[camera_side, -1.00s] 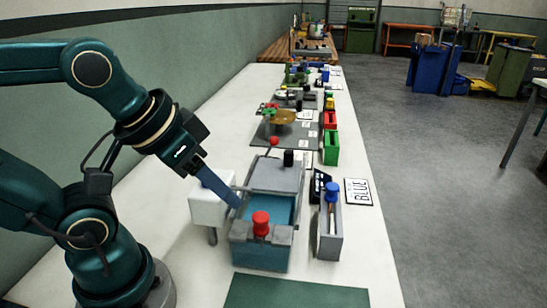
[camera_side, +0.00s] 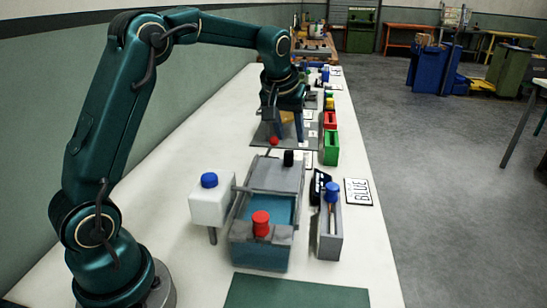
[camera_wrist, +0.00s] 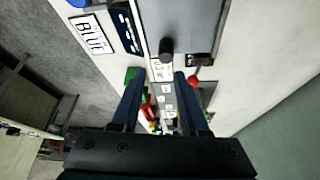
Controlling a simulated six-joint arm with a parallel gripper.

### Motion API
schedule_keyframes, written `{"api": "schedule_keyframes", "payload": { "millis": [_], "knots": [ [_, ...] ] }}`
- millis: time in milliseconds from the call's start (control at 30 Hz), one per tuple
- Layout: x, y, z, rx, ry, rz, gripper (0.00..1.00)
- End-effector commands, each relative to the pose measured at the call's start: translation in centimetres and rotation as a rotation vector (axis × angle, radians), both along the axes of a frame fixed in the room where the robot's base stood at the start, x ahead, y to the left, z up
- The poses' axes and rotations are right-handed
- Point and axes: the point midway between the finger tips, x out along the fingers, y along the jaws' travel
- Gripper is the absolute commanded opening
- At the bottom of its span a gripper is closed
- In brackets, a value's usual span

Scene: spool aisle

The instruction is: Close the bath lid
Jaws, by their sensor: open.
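The bath (camera_side: 262,256) is a grey-blue open-topped box on the white bench, with teal showing in its uncovered front part. The flat grey bath lid (camera_side: 272,176) lies over the back part. A black knob (camera_side: 288,158) stands at the lid's far right; in the wrist view the knob (camera_wrist: 166,48) and the grey lid (camera_wrist: 190,22) are at the top centre. My gripper (camera_side: 289,134) points down beyond the lid's far end, apart from the knob. In the wrist view my gripper (camera_wrist: 160,103) has two spread fingers with nothing between them.
A red-ball lever (camera_side: 274,141) stands at the bath's far end, close to my gripper. A red knob (camera_side: 261,223) is at the bath's front. A white tank (camera_side: 209,206) stands left, a grey holder with a blue-topped tool (camera_side: 329,235) right. Green and red bins (camera_side: 331,147) lie beyond.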

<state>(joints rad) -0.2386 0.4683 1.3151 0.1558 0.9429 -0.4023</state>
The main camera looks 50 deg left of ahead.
Motion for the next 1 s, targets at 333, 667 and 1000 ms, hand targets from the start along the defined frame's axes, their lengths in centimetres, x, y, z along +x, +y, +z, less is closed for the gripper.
{"api": "schedule_keyframes", "payload": {
  "millis": [333, 667, 1000],
  "knots": [
    [0.4, 1.2, -4.3, -0.014, 0.051, 0.017, 0.44],
    [1.3, 1.7, -6.7, -0.013, 0.047, 0.014, 0.44],
    [1.4, 1.7, -6.7, -0.013, 0.045, 0.013, 0.0]
  ]
}}
